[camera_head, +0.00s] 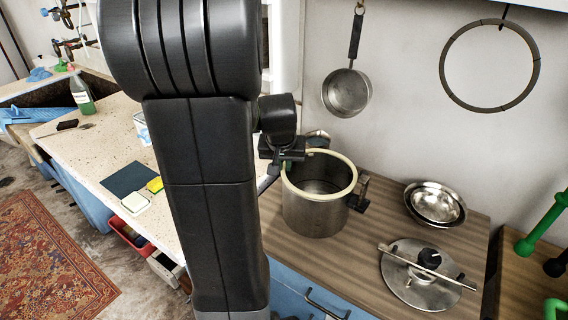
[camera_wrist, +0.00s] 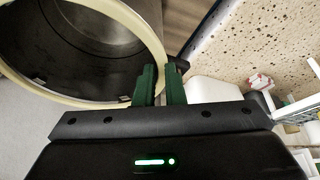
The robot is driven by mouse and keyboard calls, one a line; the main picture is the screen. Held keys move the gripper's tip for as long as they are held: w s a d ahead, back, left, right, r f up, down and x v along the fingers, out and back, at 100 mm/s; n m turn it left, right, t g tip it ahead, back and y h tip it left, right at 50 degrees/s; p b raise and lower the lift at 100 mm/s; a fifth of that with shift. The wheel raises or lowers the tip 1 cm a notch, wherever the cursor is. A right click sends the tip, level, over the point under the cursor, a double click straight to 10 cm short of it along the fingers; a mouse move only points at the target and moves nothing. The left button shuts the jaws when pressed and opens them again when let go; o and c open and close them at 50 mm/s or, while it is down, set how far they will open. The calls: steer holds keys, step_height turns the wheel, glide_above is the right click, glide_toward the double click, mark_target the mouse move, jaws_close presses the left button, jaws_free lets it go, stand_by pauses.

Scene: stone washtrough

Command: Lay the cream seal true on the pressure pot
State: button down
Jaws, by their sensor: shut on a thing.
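The cream seal (camera_head: 320,198) is a pale ring at the mouth of the steel pressure pot (camera_head: 316,220). In the head view it follows the rim nearly all round; I cannot tell whether it touches the rim everywhere or sits slightly above it. My gripper (camera_head: 286,168) is at the ring's left side, partly hidden by my arm. In the wrist view my green fingers (camera_wrist: 160,75) are closed on the edge of the seal (camera_wrist: 143,25), with the pot's dark inside (camera_wrist: 95,60) to the left.
The pot stands on a wooden top with a side handle (camera_head: 359,190) at right. A lid with a bar (camera_head: 410,285) and stacked bowls (camera_head: 436,203) lie to the right. A pan (camera_head: 347,93) and a dark ring (camera_head: 442,70) hang on the wall. A speckled counter (camera_head: 105,165) is at left.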

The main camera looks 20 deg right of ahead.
steer(key=shift+f, duration=0.2)
stand_by(0.3)
steer(key=c, duration=0.9)
jaws_free()
steer(key=shift+c, duration=0.2)
steer(key=shift+r+p, duration=2.4)
steer(key=shift+r, duration=1.15)
steer(key=shift+f, duration=0.2)
step_height(320, 180, down, 7)
steer(key=b, duration=0.5)
steer(key=shift+r, duration=0.15)
